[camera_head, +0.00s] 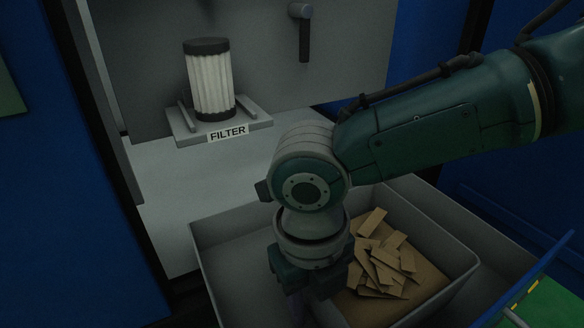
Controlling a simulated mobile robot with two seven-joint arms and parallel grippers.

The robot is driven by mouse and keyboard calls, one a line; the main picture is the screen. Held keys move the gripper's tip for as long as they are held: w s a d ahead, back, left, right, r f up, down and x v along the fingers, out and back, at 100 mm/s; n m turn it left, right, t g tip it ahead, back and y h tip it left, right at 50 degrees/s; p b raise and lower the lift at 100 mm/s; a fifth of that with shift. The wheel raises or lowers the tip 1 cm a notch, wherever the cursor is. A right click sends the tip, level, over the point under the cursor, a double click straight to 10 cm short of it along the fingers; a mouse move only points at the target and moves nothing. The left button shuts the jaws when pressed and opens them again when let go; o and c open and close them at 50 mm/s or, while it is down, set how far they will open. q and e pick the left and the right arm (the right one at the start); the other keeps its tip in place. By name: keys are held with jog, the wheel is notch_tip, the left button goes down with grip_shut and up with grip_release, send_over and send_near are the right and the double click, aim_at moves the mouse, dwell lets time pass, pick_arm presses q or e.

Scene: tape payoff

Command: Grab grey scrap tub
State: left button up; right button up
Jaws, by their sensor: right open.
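The grey scrap tub (228,222) stands at the lower middle of the head view. It holds a heap of tan cardboard-like pieces (385,262) on its right side. My right arm reaches in from the right, and my right gripper (298,306) points down over the tub's left-middle part. The gripper is open; its fingertips are dark and partly cut off by the bottom edge. I cannot tell whether it touches the tub. The tub's front wall is out of frame, and my wrist hides part of its back rim. My left gripper is not in view.
A white pleated filter (211,82) with dark caps stands on a grey holder labelled FILTER (251,125) behind the tub. A dark handle (303,36) is on the back panel. Blue panels flank the opening. A blue edge with a green surface (552,306) lies at lower right.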

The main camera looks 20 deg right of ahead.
jog(key=shift+c, duration=0.2)
jog(key=shift+r, duration=0.1)
grip_shut()
dwell(1.0)
